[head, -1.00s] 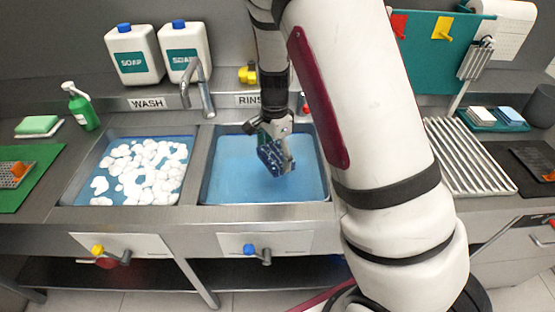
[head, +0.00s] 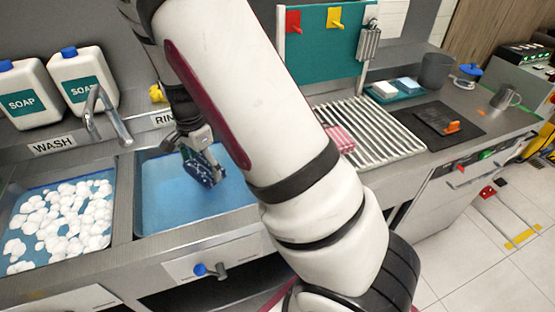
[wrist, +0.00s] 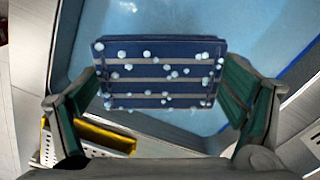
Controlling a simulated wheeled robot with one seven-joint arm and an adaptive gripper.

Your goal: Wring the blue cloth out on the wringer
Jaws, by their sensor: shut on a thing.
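My gripper (head: 198,150) is shut on the blue cloth (head: 203,168), which hangs over the blue rinse sink. In the wrist view the cloth (wrist: 160,73) is a dark blue rectangle with pale stripes, dotted with white drops or suds. It sits between the green finger pads of my gripper (wrist: 165,88). A white perforated piece with a yellow rim (wrist: 104,137) shows beside the sink, low and left in the wrist view. I cannot tell whether it is the wringer. My arm hides the counter right of the sink in the head view.
The rinse sink (head: 190,212) holds blue water. The wash sink (head: 20,258), full of white suds, lies to its left. A ribbed drying rack (head: 385,140) with a red-checked cloth (head: 340,139) is on the right. A green board (head: 325,55) stands behind it.

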